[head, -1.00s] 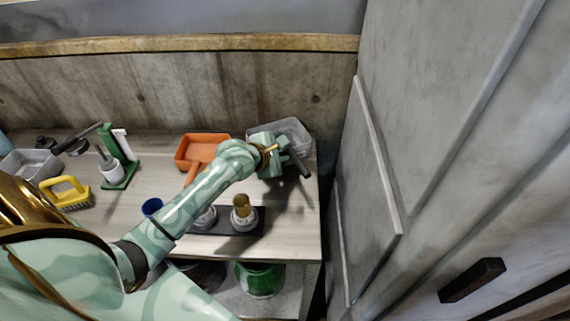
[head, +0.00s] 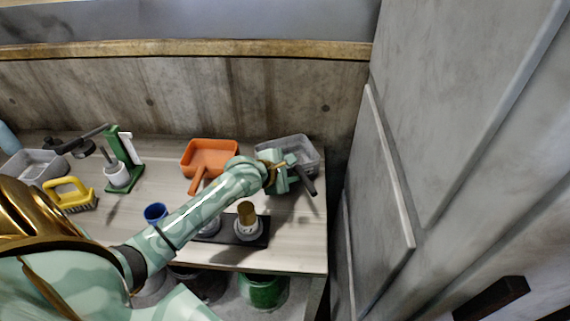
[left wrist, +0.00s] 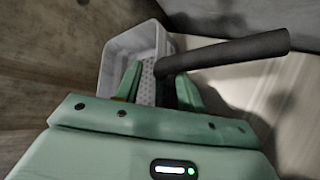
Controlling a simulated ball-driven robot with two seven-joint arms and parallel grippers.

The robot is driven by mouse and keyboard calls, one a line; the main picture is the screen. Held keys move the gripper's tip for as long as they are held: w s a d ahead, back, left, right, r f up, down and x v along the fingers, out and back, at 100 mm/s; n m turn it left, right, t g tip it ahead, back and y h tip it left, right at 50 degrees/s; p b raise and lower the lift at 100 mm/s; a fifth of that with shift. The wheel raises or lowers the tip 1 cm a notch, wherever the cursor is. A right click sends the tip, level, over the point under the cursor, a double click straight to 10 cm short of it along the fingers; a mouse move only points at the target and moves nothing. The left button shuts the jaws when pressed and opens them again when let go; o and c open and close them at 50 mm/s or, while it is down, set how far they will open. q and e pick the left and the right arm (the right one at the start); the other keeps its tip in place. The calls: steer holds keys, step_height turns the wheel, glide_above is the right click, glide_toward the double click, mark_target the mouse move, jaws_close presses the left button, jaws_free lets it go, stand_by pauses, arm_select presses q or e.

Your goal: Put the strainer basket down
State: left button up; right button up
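The strainer basket (head: 303,146) is a grey see-through basket with a dark rod handle (head: 307,186). It stands upright at the back right corner of the worktop, and its base is partly hidden by my gripper. My left gripper (head: 292,177) is at the basket's near side, by the handle. In the left wrist view the fingers (left wrist: 158,82) stand apart on both sides of a dark part under the handle (left wrist: 240,52). A strip of the perforated basket (left wrist: 147,82) shows beside the left finger, so the fingers look open. My right gripper is not in view.
An orange dustpan (head: 215,152) lies left of the basket. A dark holder with a brown-topped item (head: 246,212) and a blue cup (head: 155,212) are nearer. A concrete wall (head: 230,95) is behind, and a tall grey panel (head: 375,190) stands close on the right.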

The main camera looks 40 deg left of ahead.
arm_select(q)
steer(key=p+v, duration=0.5)
steer(key=v, duration=0.7)
steer(key=shift+f, duration=0.1)
